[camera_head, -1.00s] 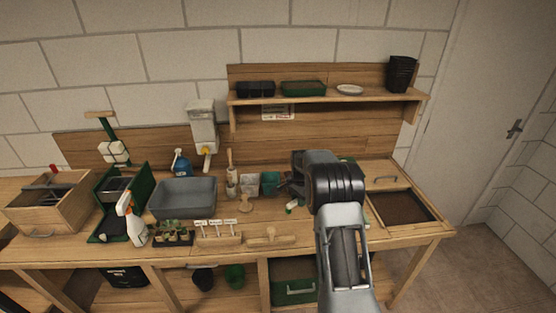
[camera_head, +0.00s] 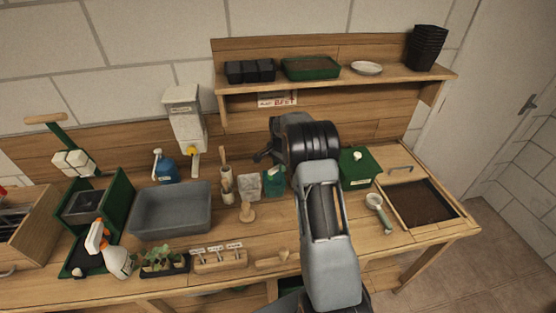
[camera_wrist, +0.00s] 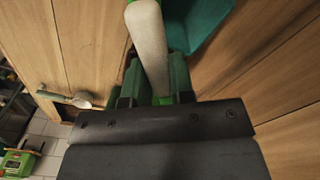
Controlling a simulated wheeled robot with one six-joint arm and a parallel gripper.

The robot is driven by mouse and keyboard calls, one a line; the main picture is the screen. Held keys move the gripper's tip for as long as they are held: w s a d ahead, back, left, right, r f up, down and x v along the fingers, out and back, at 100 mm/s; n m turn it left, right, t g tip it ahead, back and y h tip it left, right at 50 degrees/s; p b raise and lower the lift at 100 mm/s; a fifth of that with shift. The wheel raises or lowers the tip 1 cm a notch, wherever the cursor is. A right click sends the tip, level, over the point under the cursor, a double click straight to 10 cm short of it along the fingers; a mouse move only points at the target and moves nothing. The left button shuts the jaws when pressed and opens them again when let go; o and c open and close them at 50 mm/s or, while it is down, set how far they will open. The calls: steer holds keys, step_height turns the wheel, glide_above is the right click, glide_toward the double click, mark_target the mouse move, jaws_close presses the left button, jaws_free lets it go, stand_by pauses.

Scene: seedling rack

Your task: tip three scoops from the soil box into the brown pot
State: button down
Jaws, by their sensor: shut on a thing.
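The soil box (camera_head: 436,225), a sunken wooden-rimmed bin of dark soil, is at the bench's right end. A scoop-like tool (camera_head: 375,202) with a round pale head lies on the bench left of it. My gripper (camera_wrist: 155,88) is shut on a pale-and-green handled tool (camera_wrist: 147,40); its far end is out of frame. A teal surface (camera_wrist: 200,20) shows beside that handle; I cannot tell whether they touch. In the head view my arm hides the gripper. I cannot make out a brown pot.
A green box (camera_head: 358,167) stands right of my arm. A teal container (camera_head: 274,182), a pale pot (camera_head: 249,187) and a grey basin (camera_head: 170,210) stand to the left. The shelf (camera_head: 340,79) overhangs the back. Bare bench lies before the scoop-like tool.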

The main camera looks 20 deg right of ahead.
steer(key=shift+d+f, duration=0.1)
steer(key=shift+f, duration=0.5)
steer(key=shift+s+d+f, duration=0.1)
steer(key=shift+s+f, duration=0.05)
steer(key=shift+f, duration=0.05)
steer(key=t+y, duration=0.1)
steer(key=r+t+y, duration=0.1)
steer(key=t, duration=0.1)
steer(key=shift+s+d+t, duration=0.2)
steer(key=shift+t, duration=0.1)
steer(key=f+b, duration=0.1)
steer(key=b, duration=0.2)
steer(key=shift+w, duration=0.1)
steer(key=t+y+b, duration=0.1)
steer(key=b, duration=0.4)
steer(key=r+t+y+b, duration=0.1)
steer(key=t+b, duration=0.1)
steer(key=b, duration=0.4)
steer(key=shift+m, duration=0.3)
steer(key=t+b, duration=0.2)
steer(key=b, duration=0.5)
steer(key=s+d+r+m+t+y+b, duration=0.1)
steer(key=t+b, duration=0.1)
steer(key=b, duration=0.5)
steer(key=m+t+y+b, duration=0.1)
steer(key=t+b, duration=0.2)
steer(key=b, duration=0.4)
steer(key=shift+s+d+r, duration=0.2)
steer(key=shift+s+r, duration=0.05)
steer(key=shift+s, duration=0.05)
